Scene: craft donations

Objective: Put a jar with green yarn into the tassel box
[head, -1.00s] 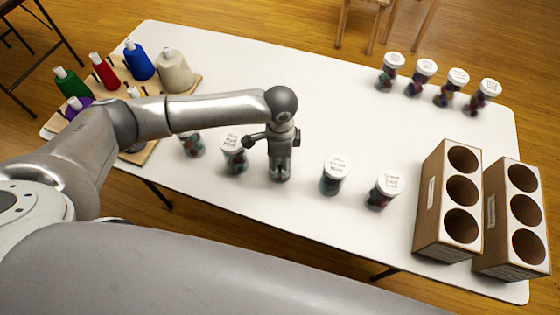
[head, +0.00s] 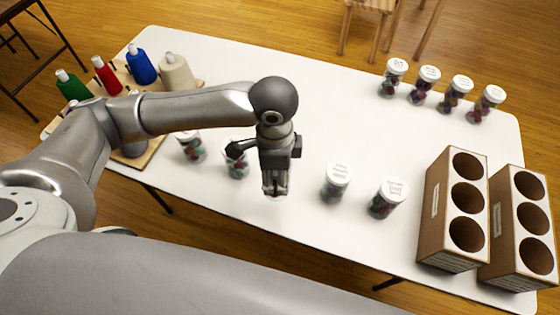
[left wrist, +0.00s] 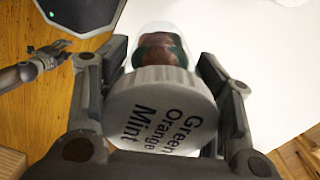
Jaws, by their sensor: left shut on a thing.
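My left gripper (head: 274,188) is shut on a jar (left wrist: 160,112), which hangs between its fingers above the white table. In the left wrist view its white lid reads "Green Orange Mint", and orange-brown and dark green yarn shows through the clear body. In the head view the gripper mostly hides this jar. Two cardboard boxes with three round holes each, a left one (head: 436,205) and a right one (head: 511,232), stand at the table's right end. Their labels are too small to read, so I cannot tell which is the tassel box. A dark gripper, apparently my right one (left wrist: 62,52), shows in the left wrist view; its opening is unclear.
Jars stand near the front edge: two left of my gripper (head: 191,148) (head: 237,165), two right of it (head: 336,184) (head: 386,198). Several jars (head: 425,87) line the back right. Thread cones (head: 142,66) stand on a wooden board at left. The table's middle (head: 350,125) is clear.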

